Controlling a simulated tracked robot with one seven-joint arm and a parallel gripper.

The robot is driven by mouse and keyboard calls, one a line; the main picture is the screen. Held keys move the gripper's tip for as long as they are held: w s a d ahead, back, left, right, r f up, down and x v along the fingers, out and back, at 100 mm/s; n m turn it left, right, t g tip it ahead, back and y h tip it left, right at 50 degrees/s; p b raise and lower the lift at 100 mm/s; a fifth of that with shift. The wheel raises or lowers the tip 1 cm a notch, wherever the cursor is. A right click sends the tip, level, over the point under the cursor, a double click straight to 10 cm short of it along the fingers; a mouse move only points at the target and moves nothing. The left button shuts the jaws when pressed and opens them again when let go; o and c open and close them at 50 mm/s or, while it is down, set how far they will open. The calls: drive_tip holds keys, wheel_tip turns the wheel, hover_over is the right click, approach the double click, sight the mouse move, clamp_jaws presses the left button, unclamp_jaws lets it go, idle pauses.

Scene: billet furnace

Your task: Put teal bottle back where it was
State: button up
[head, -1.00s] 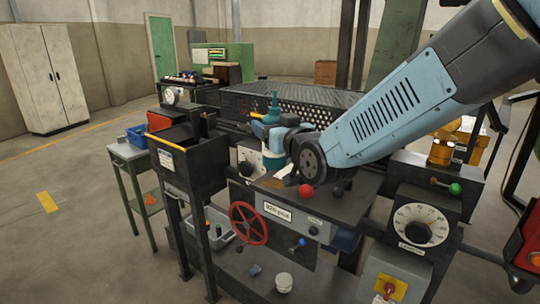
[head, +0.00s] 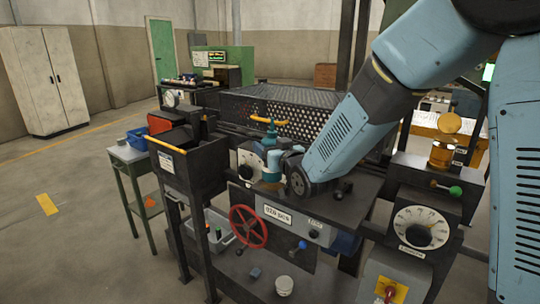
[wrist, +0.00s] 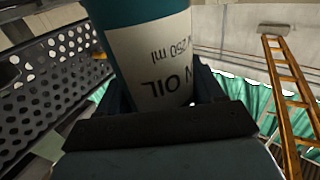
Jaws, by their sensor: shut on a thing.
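The teal bottle (head: 271,163) is held in front of the dark machine in the head view, upright, with its narrow nozzle pointing up. My gripper (head: 273,157) is shut on its body, with my wrist to the right of it. In the wrist view the bottle (wrist: 150,45) fills the top middle, its white label reading "OIL 250 ml" upside down. Whether its base touches the machine's shelf cannot be told.
The machine's dark table (head: 355,198) lies under my wrist. A red handwheel (head: 248,227) is below. A blue bin (head: 137,137) stands on the side table at left.

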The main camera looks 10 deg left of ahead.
drive_tip(key=shift+f, duration=1.2)
drive_tip(key=shift+f, duration=0.1)
drive_tip(key=o, duration=1.2)
drive_tip(key=shift+o, duration=0.2)
drive_tip(key=shift+s, duration=0.1)
